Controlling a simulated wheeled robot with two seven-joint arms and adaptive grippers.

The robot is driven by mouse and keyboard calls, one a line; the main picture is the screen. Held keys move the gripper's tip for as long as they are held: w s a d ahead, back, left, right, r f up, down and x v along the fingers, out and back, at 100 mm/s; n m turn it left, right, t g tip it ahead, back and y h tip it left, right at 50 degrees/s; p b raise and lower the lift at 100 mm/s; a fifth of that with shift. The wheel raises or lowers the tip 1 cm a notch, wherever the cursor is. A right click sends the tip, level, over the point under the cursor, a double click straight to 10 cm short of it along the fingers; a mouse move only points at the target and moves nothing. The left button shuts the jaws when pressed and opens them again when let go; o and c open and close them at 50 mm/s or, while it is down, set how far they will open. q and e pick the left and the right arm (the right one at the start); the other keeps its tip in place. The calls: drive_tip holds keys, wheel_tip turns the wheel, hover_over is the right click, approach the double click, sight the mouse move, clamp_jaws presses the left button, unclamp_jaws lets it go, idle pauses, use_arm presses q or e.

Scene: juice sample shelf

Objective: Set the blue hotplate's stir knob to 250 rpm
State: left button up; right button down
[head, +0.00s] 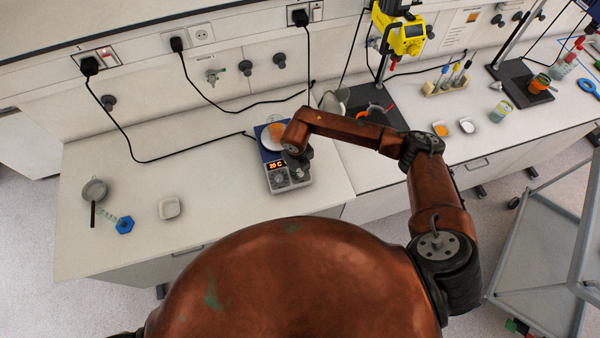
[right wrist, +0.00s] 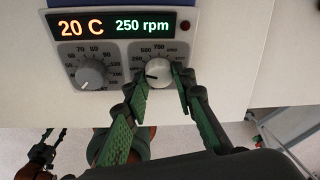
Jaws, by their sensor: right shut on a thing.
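The blue hotplate (head: 268,140) stands on the bench in the head view, with a display reading 20 C there. In the right wrist view its display (right wrist: 110,26) reads 20 C and 250 rpm. The stir knob (right wrist: 158,71) is the right one of two knobs, with its dark pointer mark towards the left. The left knob (right wrist: 90,74) is the temperature knob. My right gripper (right wrist: 158,82) is shut on the stir knob, one finger on each side of it. In the head view my right arm partly covers the hotplate's front.
A vessel with orange contents (head: 277,130) is on the hotplate, partly hidden by my arm. A strainer (head: 94,190), a blue hexagonal item (head: 124,225) and a white dish (head: 169,208) lie on the left bench. A yellow stirrer (head: 400,36) stands behind.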

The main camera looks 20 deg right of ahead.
sight(300, 175)
drive_tip(key=shift+m+y+b, duration=0.3)
drive_tip(key=shift+m+b, duration=0.3)
drive_tip(key=shift+m, duration=0.5)
drive_tip(key=c, duration=1.6)
unclamp_jaws()
drive_tip(key=shift+r, duration=0.15)
wheel_tip(300, 175, up, 12)
drive_tip(key=shift+s, duration=0.35)
drive_tip(key=shift+a, duration=0.1)
